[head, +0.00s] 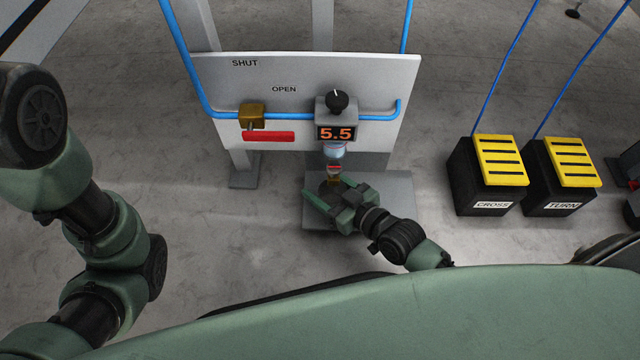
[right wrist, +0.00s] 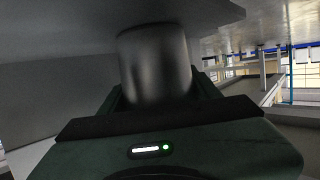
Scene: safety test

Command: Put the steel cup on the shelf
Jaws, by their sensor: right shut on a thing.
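My right gripper (head: 330,196) is in front of the white panel, below the display box. In the right wrist view it is shut on a dark grey, smooth cylinder, the steel cup (right wrist: 155,62), which stands up between the jaws. In the head view the cup is mostly hidden by the gripper and the small parts above it. A grey flat slab (head: 385,190) lies under and behind the gripper; I cannot tell if it is the shelf. My left arm comes in at the left, but its gripper is out of view.
The white panel (head: 215,80) carries a blue pipe, a brass valve (head: 251,115) with a red handle (head: 268,136), and a display box (head: 336,108) reading 5.5 with a black knob. Two black boxes with yellow tops (head: 500,160) (head: 575,162), marked CROSS and TURN, stand right.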

